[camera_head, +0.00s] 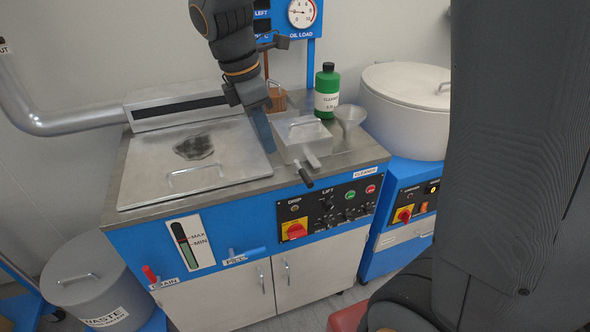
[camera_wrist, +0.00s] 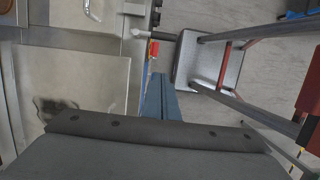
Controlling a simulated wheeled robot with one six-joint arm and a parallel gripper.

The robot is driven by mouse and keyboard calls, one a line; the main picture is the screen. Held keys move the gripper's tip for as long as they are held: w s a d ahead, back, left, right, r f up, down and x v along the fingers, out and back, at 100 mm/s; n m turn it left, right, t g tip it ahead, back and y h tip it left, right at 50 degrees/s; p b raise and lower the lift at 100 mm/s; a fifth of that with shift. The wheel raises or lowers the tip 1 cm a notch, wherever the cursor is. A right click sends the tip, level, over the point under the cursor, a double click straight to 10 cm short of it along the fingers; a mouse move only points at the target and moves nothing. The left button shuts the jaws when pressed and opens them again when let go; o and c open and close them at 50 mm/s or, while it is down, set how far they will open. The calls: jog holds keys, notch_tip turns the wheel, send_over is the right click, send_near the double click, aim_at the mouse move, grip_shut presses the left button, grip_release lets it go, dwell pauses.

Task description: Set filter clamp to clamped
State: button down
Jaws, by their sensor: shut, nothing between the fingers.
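The filter clamp appears to be the lever with a black grip (camera_head: 306,178) at the front of a small metal filter box (camera_head: 304,133). The lever sticks out over the front edge of the machine, pointing forward and down. In the wrist view its dark grip (camera_wrist: 164,36) shows above my fingers, and the box lies at the upper left. My gripper (camera_head: 268,148) is shut and empty, its blue fingers pointing down just left of the box, apart from the lever. The fingers also show in the wrist view (camera_wrist: 160,82). I cannot tell whether the clamp is locked.
A stained metal lid (camera_head: 230,162) lies left of my gripper. A green cleaner bottle (camera_head: 327,92) and a funnel (camera_head: 350,118) stand behind and right of the box. A red rotary switch (camera_head: 295,231) sits below the lever. A step stool (camera_wrist: 212,65) stands on the floor in front.

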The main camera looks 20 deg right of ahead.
aim_at(302, 176)
jog(key=d+f+p, duration=0.3)
jog(key=d+f, duration=0.3)
jog(key=f, duration=0.4)
jog(key=shift+f, duration=0.25)
